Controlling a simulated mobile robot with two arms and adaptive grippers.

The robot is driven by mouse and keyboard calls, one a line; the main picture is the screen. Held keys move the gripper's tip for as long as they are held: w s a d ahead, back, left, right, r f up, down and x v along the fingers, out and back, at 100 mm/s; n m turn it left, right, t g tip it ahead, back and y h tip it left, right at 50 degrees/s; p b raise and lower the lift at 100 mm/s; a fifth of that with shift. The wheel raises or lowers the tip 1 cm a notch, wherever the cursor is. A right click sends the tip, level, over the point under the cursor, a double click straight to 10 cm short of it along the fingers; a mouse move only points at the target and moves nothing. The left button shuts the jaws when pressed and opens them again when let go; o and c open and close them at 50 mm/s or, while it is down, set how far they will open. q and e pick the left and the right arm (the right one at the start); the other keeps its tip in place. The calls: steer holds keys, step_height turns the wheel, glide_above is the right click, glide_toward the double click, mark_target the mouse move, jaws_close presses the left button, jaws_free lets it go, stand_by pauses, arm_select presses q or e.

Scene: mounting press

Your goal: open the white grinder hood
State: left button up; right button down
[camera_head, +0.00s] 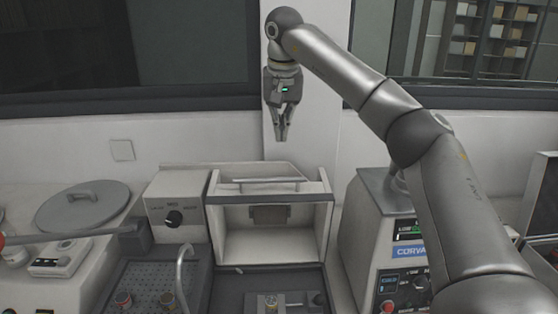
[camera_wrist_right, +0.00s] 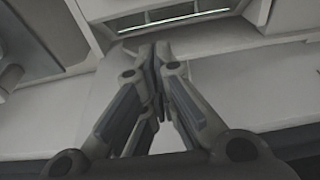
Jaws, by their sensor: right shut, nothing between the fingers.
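The white grinder hood (camera_head: 324,220) is a box in the middle of the head view. Its front shows the inside, with a small brownish block at the back. Its top panel (camera_head: 230,187) lies back over the box and carries a pale handle bar (camera_head: 268,181). I cannot tell whether a clear pane covers the front. My right gripper (camera_head: 283,138) is shut and empty, pointing down above and behind the hood, apart from it. Its closed fingers (camera_wrist_right: 157,50) also show in the right wrist view. My left gripper is not in view.
A white control box with a black knob (camera_head: 173,218) adjoins the hood's left side. A machine with a screen and buttons (camera_head: 385,240) stands to the right. A round grey lid (camera_head: 82,206) lies at left. A curved pipe (camera_head: 183,265) rises in front. The wall is behind.

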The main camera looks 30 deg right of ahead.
steer(key=p, duration=0.3)
glide_above(283, 184)
steer(key=w+d, duration=0.2)
steer(key=w, duration=0.1)
steer(key=x, duration=0.3)
steer(key=s+x, duration=0.1)
steer(key=x, duration=0.5)
steer(key=shift+s+a+f, duration=0.15)
steer(key=shift+a+f, duration=0.1)
steer(key=shift+a, duration=0.1)
steer(key=shift+s+a+r+p, duration=0.1)
steer(key=shift+s+a+p, duration=0.1)
steer(key=shift+s+a, duration=0.25)
steer(key=shift+s+a+r+p, duration=0.1)
steer(key=shift+s+a+p, duration=0.15)
steer(key=shift+s, duration=0.45)
steer(key=shift+s+a+p, duration=0.15)
steer(key=shift+s+a, duration=0.25)
steer(key=shift+s, duration=0.15)
steer(key=shift+f, duration=0.1)
